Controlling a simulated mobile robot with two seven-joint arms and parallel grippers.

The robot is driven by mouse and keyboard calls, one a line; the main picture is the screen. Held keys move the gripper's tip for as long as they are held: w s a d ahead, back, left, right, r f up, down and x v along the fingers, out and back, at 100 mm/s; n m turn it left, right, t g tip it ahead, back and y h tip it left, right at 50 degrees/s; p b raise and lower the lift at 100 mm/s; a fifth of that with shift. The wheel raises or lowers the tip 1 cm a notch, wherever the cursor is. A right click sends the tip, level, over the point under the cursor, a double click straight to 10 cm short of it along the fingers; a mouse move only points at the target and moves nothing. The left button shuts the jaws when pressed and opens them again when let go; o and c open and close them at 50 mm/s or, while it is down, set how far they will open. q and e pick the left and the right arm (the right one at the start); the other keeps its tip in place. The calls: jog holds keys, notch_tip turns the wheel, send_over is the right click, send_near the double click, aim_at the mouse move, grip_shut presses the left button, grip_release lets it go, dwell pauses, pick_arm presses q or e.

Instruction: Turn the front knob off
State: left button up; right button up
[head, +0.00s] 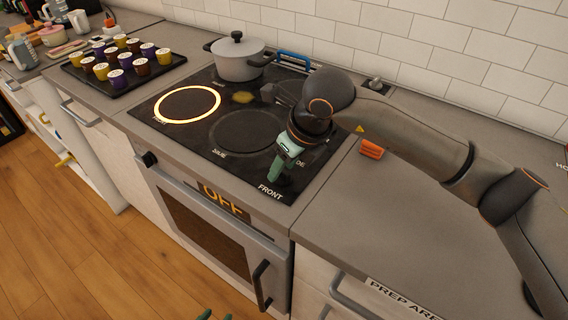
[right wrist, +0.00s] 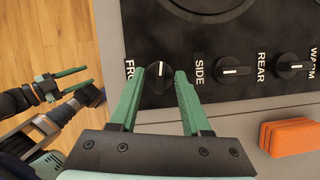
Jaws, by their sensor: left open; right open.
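The front knob (right wrist: 158,84) is a black dial beside a FRONT label in the right wrist view. Its white mark runs up and down the picture, while the side knob (right wrist: 231,71) and rear knob (right wrist: 291,68) have sideways marks. My right gripper (right wrist: 159,71) is open, its green fingers on either side of the front knob; contact cannot be told. In the head view it (head: 284,172) hangs over the cooktop's near right corner and hides the knob. One burner ring (head: 188,104) glows. My left gripper (right wrist: 90,79) is open and empty, away from the cooktop.
A lidded pot (head: 238,62) stands at the cooktop's back. An orange block (head: 371,149) lies on the counter right of the cooktop. A tray (head: 124,89) of several pods is at the left. An OFF sign (head: 224,203) is on the oven front. The right counter is mostly clear.

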jog(key=shift+f, duration=0.1)
grip_shut()
dwell(0.3)
